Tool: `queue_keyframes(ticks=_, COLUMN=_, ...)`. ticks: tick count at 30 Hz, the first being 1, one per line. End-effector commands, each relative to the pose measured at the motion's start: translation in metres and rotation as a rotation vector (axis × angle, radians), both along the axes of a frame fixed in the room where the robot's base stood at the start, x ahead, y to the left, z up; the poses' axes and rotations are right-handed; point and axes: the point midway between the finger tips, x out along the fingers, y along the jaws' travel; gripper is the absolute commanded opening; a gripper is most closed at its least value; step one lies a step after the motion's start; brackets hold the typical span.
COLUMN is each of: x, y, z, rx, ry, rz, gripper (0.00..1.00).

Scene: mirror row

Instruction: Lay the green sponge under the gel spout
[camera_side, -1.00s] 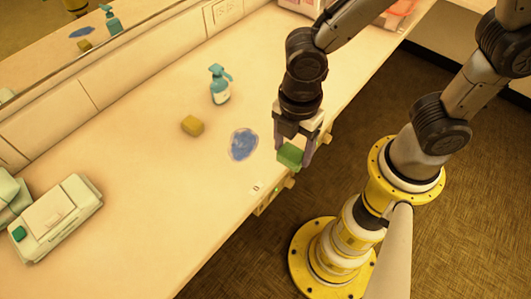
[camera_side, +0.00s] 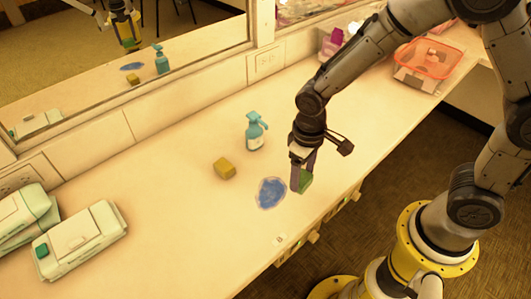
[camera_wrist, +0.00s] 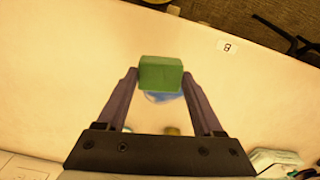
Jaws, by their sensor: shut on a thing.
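My gripper (camera_side: 301,172) is shut on the green sponge (camera_side: 306,182), a small block just right of the blue puddle (camera_side: 271,192) on the counter. In the wrist view the sponge (camera_wrist: 160,73) sits between both fingertips and partly covers the puddle (camera_wrist: 163,97). A gap between sponge and counter is hard to judge. The teal pump bottle (camera_side: 255,132), whose spout points right, stands upright behind the puddle, apart from the sponge. A yellow sponge (camera_side: 224,168) lies left of the puddle.
The mirror (camera_side: 130,60) along the back wall repeats the bottle, the sponges and my gripper. White-green wipe packs (camera_side: 80,240) lie at front left. An orange-rimmed clear box (camera_side: 428,62) stands at far right.

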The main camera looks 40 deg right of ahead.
Motion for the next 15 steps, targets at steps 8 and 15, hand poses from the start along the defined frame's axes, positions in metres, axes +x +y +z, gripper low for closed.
queue_keyframes(ticks=8, x=0.007, y=-0.047, z=-0.028, rx=0.000, ry=0.000, rz=-0.160, gripper=0.17)
queue_keyframes(ticks=15, x=0.045, y=-0.050, z=-0.029, rx=0.000, ry=-0.002, rz=-0.169, gripper=0.17)
